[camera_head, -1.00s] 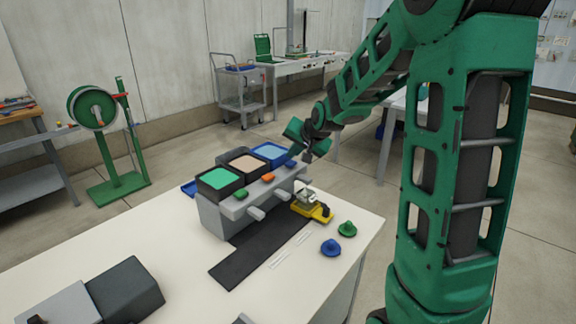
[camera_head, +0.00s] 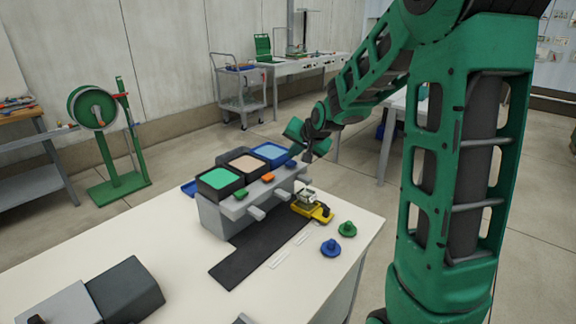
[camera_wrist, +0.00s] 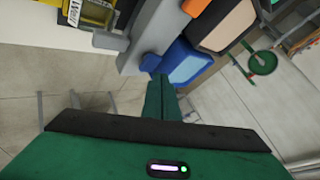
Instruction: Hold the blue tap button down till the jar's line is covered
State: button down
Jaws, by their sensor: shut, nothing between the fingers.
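The blue tap button (camera_head: 291,163) sits at the right end of the grey dispenser's ledge, in front of the blue tank (camera_head: 269,151). It also shows in the wrist view (camera_wrist: 150,62). My gripper (camera_wrist: 160,78) is shut and empty. Its fingertips meet the blue button's edge in the wrist view; I cannot tell whether they press it. The jar (camera_head: 306,194) stands on a yellow base (camera_head: 316,213) below the blue tap. The jar and its label show in part at the wrist view's top left (camera_wrist: 95,12). Its line and level are too small to read.
The dispenser (camera_head: 213,215) also has a green button (camera_head: 240,193) and an orange button (camera_head: 268,178). Green and peach-topped tanks stand left of the blue one. A dark mat (camera_head: 245,262) lies in front. Blue (camera_head: 330,247) and green (camera_head: 347,229) lids lie on the white table.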

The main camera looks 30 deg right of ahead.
jog(key=shift+f, duration=0.2)
jog(key=shift+f, duration=0.2)
jog(key=shift+f, duration=0.55)
dwell(7.0)
